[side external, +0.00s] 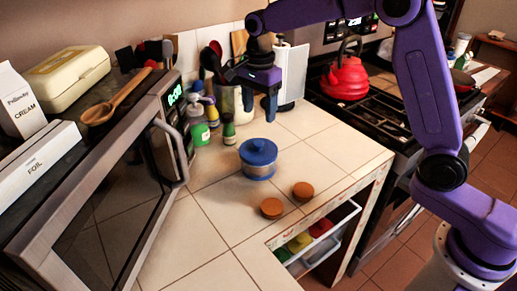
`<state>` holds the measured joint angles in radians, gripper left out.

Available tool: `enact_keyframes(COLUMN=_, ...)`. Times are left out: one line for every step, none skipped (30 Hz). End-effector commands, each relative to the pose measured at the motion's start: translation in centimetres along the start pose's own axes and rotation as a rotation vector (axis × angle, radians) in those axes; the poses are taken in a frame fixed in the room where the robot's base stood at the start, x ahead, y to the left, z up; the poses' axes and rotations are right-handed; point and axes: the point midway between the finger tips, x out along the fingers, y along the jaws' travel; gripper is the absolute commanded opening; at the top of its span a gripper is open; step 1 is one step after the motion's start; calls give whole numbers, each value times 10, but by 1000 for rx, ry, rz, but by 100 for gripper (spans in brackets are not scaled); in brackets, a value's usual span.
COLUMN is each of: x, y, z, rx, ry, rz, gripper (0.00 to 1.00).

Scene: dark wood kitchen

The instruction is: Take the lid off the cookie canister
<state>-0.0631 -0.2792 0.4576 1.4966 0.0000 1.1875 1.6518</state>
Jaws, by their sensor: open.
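The cookie canister (258,170) stands upright on the tiled counter, a short, clear or grey round jar. Its blue lid (258,151), with a knob in the middle, sits on top of it. My gripper (260,112) hangs above and a little behind the canister in the picture, fingers pointing down. It is open and empty, apart from the lid. Two round brown cookies (271,208) (303,191) lie on the counter in front of the canister.
A microwave (120,180) stands at the left. Small bottles (200,133) and a utensil crock (229,98) stand behind the canister, near a paper towel roll (291,75). A red kettle (345,78) sits on the stove. An open drawer (325,240) is below the counter's front edge. Counter right of the canister is clear.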

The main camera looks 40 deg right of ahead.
Motion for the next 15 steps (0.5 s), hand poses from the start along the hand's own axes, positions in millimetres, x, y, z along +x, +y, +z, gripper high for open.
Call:
enact_keyframes(x=10, y=1, z=-1, rx=1, ry=0, rz=6, gripper=63)
enact_keyframes(x=16, y=1, z=-1, rx=1, ry=0, rz=4, gripper=63)
enact_keyframes(x=22, y=1, z=0, rx=0, ry=0, rz=4, gripper=63)
enact_keyframes(x=26, y=1, z=0, rx=0, ry=0, rz=4, gripper=63)
enact_keyframes(x=30, y=0, z=0, rx=0, ry=0, rz=4, gripper=63)
enact_keyframes(x=34, y=0, z=0, rx=0, ry=0, rz=3, gripper=63)
enact_keyframes(x=37, y=0, z=0, rx=0, ry=0, rz=3, gripper=63)
enact_keyframes(x=39, y=0, z=0, rx=0, ry=0, rz=2, gripper=63)
enact_keyframes(x=41, y=0, z=0, rx=1, ry=0, rz=0, gripper=63)
enact_keyframes(x=42, y=0, z=0, rx=1, ry=0, rz=0, gripper=63)
enact_keyframes(x=43, y=0, z=0, rx=1, ry=0, rz=0, gripper=63)
enact_keyframes(x=45, y=0, z=0, rx=0, ry=0, rz=1, gripper=63)
enact_keyframes(x=47, y=0, z=0, rx=0, ry=0, rz=2, gripper=63)
enact_keyframes(x=50, y=0, z=1, rx=0, ry=0, rz=2, gripper=63)
enact_keyframes(x=56, y=1, z=1, rx=0, ry=0, rz=4, gripper=63)
